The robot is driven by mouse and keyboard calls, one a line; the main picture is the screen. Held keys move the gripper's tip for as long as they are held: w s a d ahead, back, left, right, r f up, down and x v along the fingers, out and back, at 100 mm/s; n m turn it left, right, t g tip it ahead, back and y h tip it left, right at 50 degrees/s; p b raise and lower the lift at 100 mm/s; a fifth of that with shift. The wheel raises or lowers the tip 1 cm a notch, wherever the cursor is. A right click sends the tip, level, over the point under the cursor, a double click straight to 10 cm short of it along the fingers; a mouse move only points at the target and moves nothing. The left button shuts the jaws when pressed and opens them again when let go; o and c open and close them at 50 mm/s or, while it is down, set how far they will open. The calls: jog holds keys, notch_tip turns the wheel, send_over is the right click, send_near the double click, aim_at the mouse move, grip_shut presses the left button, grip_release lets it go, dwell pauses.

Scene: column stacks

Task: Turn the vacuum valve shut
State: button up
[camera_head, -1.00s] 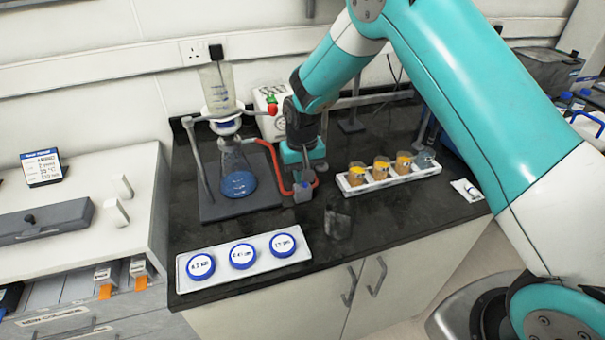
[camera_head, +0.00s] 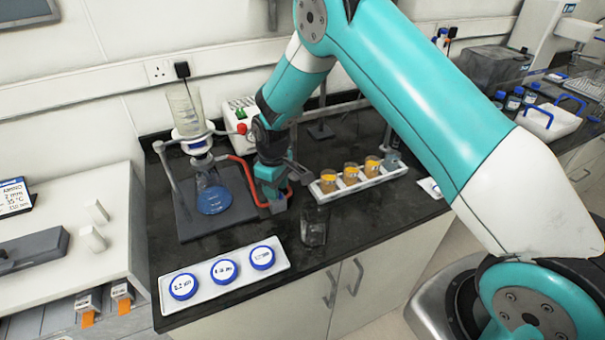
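A red hose (camera_head: 245,172) runs from the filter flask (camera_head: 213,198), which holds blue liquid, and bends down to a small grey block (camera_head: 278,206) on the bench. The block may be the valve body; its handle and angle are not clear. My gripper (camera_head: 272,188) points down at the hose's right end, just above and behind the block. My fingers are small and dark here, so contact and opening cannot be told. A white pump box (camera_head: 238,112) with a red knob (camera_head: 242,128) stands behind, partly hidden by my arm.
A clear funnel (camera_head: 184,108) stands above the flask on a clamp stand. A white rack (camera_head: 372,181) of orange-filled jars is close on the right. An empty glass beaker (camera_head: 314,228) and a tray (camera_head: 226,290) of blue-rimmed discs are in front.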

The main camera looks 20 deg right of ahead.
jog(key=n+p, duration=0.2)
jog(key=n, duration=0.1)
jog(key=n+p, duration=0.1)
jog(key=n, duration=0.1)
jog(key=shift+r, duration=0.3)
jog(key=r+b, duration=0.1)
jog(key=r, duration=0.1)
jog(key=r+b, duration=0.1)
jog(key=r, duration=0.2)
jog(key=r+b, duration=0.1)
jog(key=r, duration=0.2)
jog(key=shift+s+d, duration=0.1)
jog(key=shift+s, duration=0.2)
jog(key=s+a+r+m+y+b, duration=0.1)
jog(key=s+r, duration=0.5)
jog(key=s, duration=0.6)
jog(key=s+a+r+m+y+b, duration=0.2)
jog(key=s+r+b, duration=0.3)
jog(key=s, duration=0.6)
jog(key=shift+s+a+r+m, duration=0.4)
jog(key=shift+r+m, duration=0.4)
jog(key=shift+r, duration=0.45)
jog(key=shift+w, duration=0.1)
